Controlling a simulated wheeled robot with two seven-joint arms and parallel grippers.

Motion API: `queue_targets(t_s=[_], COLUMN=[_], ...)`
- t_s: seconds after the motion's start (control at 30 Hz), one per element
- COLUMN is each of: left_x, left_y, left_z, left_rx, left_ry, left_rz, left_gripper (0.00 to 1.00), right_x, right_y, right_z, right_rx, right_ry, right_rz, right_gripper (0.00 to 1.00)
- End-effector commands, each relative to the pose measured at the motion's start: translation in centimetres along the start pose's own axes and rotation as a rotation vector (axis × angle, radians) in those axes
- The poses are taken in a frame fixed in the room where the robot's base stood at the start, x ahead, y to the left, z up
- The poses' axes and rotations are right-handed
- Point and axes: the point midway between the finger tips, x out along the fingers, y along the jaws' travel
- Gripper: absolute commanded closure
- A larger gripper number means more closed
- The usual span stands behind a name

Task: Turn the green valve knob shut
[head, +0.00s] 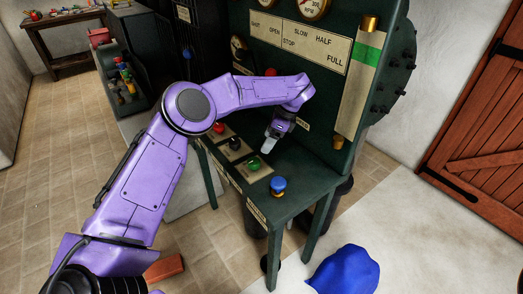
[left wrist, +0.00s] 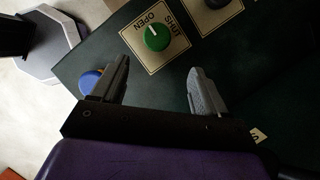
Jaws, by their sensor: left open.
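The green valve knob (head: 253,166) sits on a cream plate on the dark green sloped panel, in the middle of the head view. In the left wrist view the green knob (left wrist: 156,38) shows whole, and its white mark points toward the word OPEN. The word SHUT stands beside it on the plate (left wrist: 180,50). My left gripper (head: 267,146) is above the panel near the knob. In the left wrist view my left gripper (left wrist: 159,65) is open and empty, with the knob beyond its fingertips and apart from them. My right gripper is not in view.
A black knob (head: 234,143) and a red knob (head: 218,127) sit along the same panel. A blue knob (head: 278,185) stands near its right end. The upright gauge panel (head: 300,70) rises behind. A blue cloth-like heap (head: 345,272) lies on the floor at front.

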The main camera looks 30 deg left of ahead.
Motion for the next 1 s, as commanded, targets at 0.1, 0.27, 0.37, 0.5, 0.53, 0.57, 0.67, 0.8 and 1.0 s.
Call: queue_targets(t_s=[0.1,0.27,0.37,0.5,0.53,0.57,0.67,0.8,1.0], left_x=[1.7,5.5,7.7,9.7,10.0,10.2,10.6,10.7,10.6], left_y=[0.1,0.3,0.3,0.2,0.2,0.2,0.1,0.1,0.1], left_z=[0.6,1.2,1.3,1.1,1.1,1.1,0.9,0.9,0.9], left_rx=[-0.004,-0.011,-0.012,-0.011,-0.011,-0.012,-0.011,-0.01,-0.009], left_ry=[-0.002,-0.002,-0.002,-0.002,-0.002,-0.002,-0.002,-0.002,-0.002], left_rz=[0.007,0.011,0.01,0.006,0.006,0.006,0.004,0.003,0.003], left_gripper=[0.26,0.26,0.26,0.26,0.26,0.26,0.26,0.26,0.75], right_x=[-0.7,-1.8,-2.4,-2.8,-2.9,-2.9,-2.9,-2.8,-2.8], right_y=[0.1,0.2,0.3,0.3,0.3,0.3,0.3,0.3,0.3], right_z=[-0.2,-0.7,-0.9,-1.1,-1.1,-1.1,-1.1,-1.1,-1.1], right_rx=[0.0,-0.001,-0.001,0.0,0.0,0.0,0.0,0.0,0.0], right_ry=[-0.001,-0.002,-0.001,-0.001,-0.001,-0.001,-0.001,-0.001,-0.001], right_rz=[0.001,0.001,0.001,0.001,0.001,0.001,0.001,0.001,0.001], right_gripper=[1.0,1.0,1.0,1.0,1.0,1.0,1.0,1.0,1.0])
